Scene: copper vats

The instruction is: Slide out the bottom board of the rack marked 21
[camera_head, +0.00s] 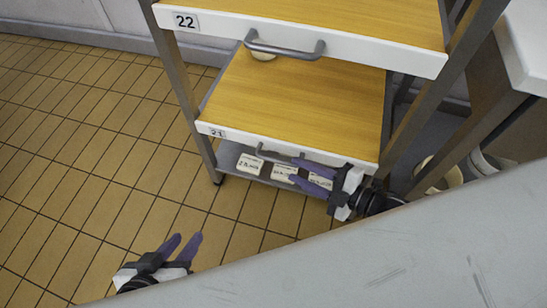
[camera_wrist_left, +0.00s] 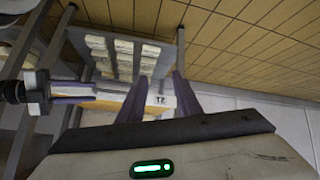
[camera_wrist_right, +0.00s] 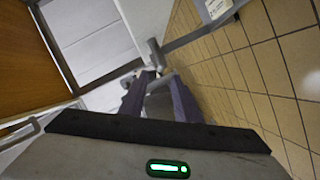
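The board marked 21 (camera_head: 295,100) has a wooden top, a white front edge and a grey bar handle (camera_head: 272,157). It sits in the rack below the board marked 22 (camera_head: 330,22). Its upside-down label shows in the left wrist view (camera_wrist_left: 161,100). My right gripper (camera_head: 292,171) is open at the right part of this handle. In the right wrist view the handle (camera_wrist_right: 156,55) lies at or just beyond the fingertips; contact cannot be told. My left gripper (camera_head: 188,237) is open and empty over the floor, left of and in front of the rack.
Below the board, a low grey shelf (camera_head: 229,157) holds several pale labelled blocks (camera_head: 249,164). The rack's metal legs (camera_head: 176,66) flank the boards. A grey surface (camera_head: 400,250) crosses the front right. The tiled floor (camera_head: 85,130) is clear at left.

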